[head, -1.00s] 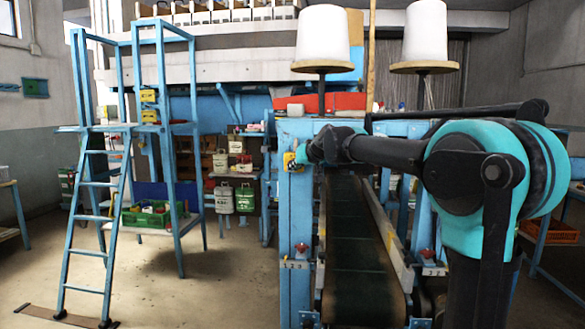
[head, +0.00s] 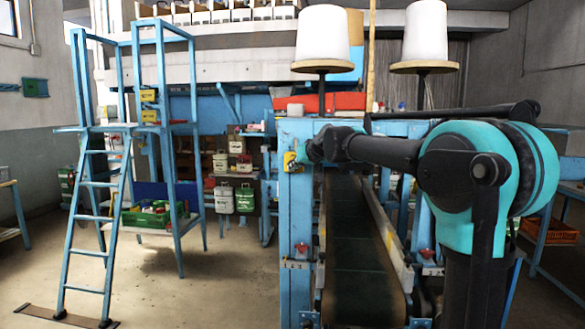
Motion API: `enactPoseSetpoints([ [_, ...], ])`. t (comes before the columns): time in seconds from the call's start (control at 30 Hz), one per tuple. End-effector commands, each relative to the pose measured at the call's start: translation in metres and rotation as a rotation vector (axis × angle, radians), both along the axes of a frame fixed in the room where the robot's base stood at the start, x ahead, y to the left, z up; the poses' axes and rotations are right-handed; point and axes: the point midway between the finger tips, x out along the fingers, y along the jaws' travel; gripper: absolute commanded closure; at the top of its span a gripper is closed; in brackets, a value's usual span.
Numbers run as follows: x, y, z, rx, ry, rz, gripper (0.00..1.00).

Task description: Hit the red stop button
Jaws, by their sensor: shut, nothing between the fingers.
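A small yellow box (head: 288,163) is fixed to the front of the blue machine post, near its top. No red button face can be made out on it; my gripper covers part of the box. My gripper (head: 296,160) is shut and empty, at the right side of the yellow box in the picture. It is small and dark here, so I cannot tell whether it touches the box or a button. Lower on the same post is a red knob-like part (head: 302,248), well below my gripper.
The blue post (head: 296,210) stands left of a dark conveyor belt (head: 357,245). Another red knob-like part (head: 427,254) is right of the belt. Two white thread cones (head: 323,35) stand above. A blue ladder stand (head: 90,210) is at the left, with clear floor before the post.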

Motion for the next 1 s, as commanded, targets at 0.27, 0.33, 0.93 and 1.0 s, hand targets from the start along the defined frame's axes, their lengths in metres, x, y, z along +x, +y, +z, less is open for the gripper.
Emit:
enactPoseSetpoints([
  [0.27,0.003,0.0,0.0,0.0,0.0,0.0,1.0],
  [0.33,0.004,0.0,0.0,0.0,-0.001,0.0,1.0],
  [0.93,0.0,0.0,0.0,-0.001,-0.001,0.0,1.0],
  [1.0,-0.004,0.0,0.0,-0.001,-0.001,0.0,1.0],
])
